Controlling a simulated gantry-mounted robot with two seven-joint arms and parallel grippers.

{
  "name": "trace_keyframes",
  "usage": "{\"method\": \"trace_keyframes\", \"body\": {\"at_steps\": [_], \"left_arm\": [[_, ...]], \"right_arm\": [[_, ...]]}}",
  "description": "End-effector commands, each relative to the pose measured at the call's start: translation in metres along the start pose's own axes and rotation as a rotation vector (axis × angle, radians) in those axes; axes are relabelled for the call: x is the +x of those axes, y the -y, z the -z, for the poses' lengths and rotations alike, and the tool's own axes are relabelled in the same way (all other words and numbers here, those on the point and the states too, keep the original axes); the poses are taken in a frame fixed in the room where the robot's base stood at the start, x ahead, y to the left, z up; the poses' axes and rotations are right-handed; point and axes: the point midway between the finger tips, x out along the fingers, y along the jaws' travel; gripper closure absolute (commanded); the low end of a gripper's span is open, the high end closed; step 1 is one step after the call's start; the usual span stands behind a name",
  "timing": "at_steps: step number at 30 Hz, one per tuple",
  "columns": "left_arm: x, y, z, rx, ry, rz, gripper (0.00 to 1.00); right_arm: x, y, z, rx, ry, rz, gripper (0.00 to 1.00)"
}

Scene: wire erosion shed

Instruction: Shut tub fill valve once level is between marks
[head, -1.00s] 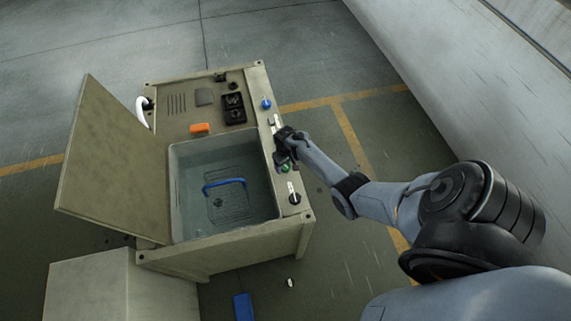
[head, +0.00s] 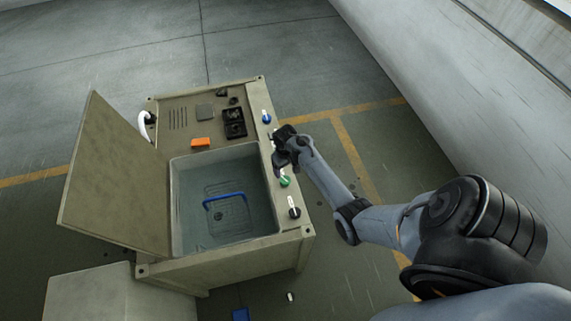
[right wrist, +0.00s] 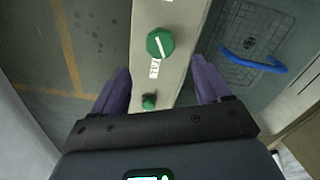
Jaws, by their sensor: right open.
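The tub (head: 228,210) is sunk in a beige machine and holds clear water; I cannot make out level marks. On the rail right of it are a blue knob (head: 266,117), a green knob (head: 285,181) and a black knob (head: 294,213). My right gripper (head: 279,150) is open and empty over the rail, between the blue and green knobs. In the right wrist view the green knob (right wrist: 160,43) with a white line lies beyond the fingertips, and a smaller green knob (right wrist: 149,102) sits between the fingers. My left gripper is out of view.
The raised lid (head: 118,180) stands at the tub's left. An orange block (head: 201,142) and a black tray (head: 234,122) are on the machine top. A pale box (head: 105,300) stands at front left. The floor at right is clear.

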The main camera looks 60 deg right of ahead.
Motion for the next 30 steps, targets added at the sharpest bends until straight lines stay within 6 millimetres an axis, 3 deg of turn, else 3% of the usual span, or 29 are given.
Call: {"method": "trace_keyframes", "body": {"at_steps": [7,23,26,30], "left_arm": [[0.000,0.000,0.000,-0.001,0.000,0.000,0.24],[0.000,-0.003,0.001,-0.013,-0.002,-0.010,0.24],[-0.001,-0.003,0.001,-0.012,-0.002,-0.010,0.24],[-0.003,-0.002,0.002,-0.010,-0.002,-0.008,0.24]], "right_arm": [[-0.019,0.000,0.000,0.001,0.000,0.000,0.24],[-0.018,-0.002,-0.003,0.001,0.006,-0.003,0.24],[-0.008,-0.007,-0.016,0.001,0.030,-0.013,0.24],[0.024,-0.020,-0.063,-0.020,0.112,-0.051,0.24]]}}
